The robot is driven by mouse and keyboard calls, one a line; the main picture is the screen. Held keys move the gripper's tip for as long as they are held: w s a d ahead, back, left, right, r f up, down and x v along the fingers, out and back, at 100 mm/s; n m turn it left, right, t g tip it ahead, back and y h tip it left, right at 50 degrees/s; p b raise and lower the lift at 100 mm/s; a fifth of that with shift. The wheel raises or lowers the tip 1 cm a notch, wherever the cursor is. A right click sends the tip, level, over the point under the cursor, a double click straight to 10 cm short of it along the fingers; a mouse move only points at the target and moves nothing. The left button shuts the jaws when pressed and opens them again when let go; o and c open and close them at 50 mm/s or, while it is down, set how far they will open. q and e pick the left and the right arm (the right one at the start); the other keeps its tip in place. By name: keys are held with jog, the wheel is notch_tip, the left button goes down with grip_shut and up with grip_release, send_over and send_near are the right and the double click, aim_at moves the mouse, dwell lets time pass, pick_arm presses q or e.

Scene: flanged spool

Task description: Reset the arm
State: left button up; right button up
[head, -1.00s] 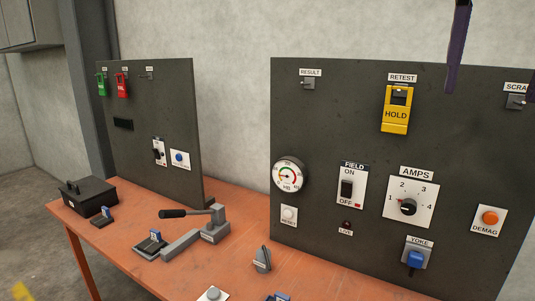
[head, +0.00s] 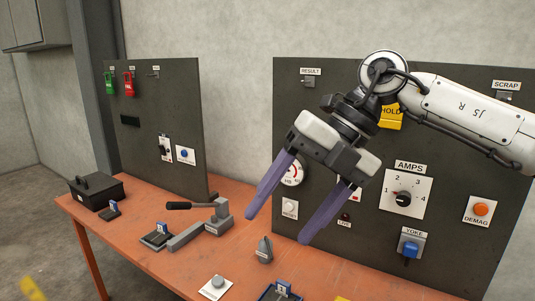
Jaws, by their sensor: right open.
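My right gripper (head: 277,222) shows in the head view, its arm coming in from the right in front of the right-hand panel. Its two purple fingers are spread wide and point down to the left, with nothing between them. It hides parts of the yellow HOLD tag (head: 391,118), the gauge (head: 292,172) and the FIELD switch. My left gripper is not in the picture.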

jog(key=s+a+f+m+g+y, duration=0.1)
jog(key=s+a+m+y, duration=0.15)
jog(key=a+y, duration=0.45)
jog(key=s+a+f+m+g+y, duration=0.1)
jog(key=s+a+f+y, duration=0.15)
jog(key=a+y, duration=0.45)
jog(key=w+d+f+m+t+h, duration=0.35)
jog(key=d+f+m+t, duration=0.25)
jog(key=f+m+t, duration=0.5)
jog(key=w+d+f+m+t+h, duration=0.3)
jog(key=d+f+m+t+h, duration=0.4)
jog(key=m, duration=0.5)
jog(key=s+d+f+m+g+h, duration=0.1)
jog(key=s+d+f+m+h, duration=0.3)
jog(key=f, duration=0.6)
jog(key=s+d+f+m+g+h, duration=0.1)
jog(key=s+d+f+m+h, duration=0.15)
jog(key=s+d+f, duration=0.5)
jog(key=s+d+f+m+g, duration=0.1)
jog(key=s+f+g, duration=0.1)
jog(key=s+f, duration=0.3)
jog(key=s+d+f+m+g+h, duration=0.1)
jog(key=s+d+f+g, duration=0.1)
jog(key=s+f, duration=0.4)
jog(key=shift+d+f+g, duration=0.15)
jog(key=shift+d+g, duration=0.1)
jog(key=shift+g, duration=0.15)
jog(key=shift+w, duration=0.1)
